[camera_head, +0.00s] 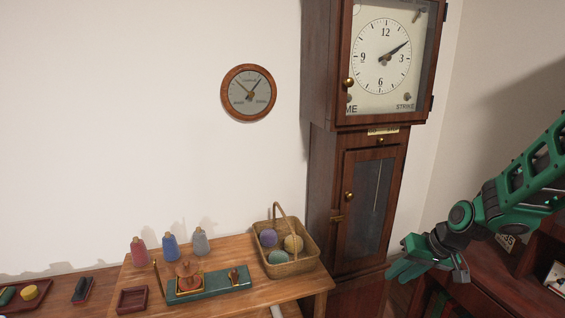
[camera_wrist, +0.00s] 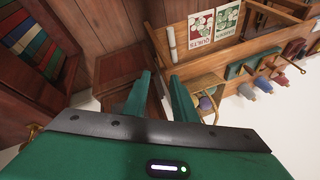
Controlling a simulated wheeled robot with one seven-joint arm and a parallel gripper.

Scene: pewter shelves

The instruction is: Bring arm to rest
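My green arm reaches in from the right side of the head view. My gripper (camera_head: 428,272) hangs at its end, low in front of the foot of the tall clock (camera_head: 322,200) and left of the dark red furniture at the right. In the wrist view, my gripper (camera_wrist: 160,82) shows two green fingers standing apart with nothing between them. It is open and empty.
A wicker basket (camera_head: 291,266) with yarn balls stands on the wooden table (camera_head: 265,300), left of my gripper. A round dial (camera_head: 249,93) hangs on the wall.

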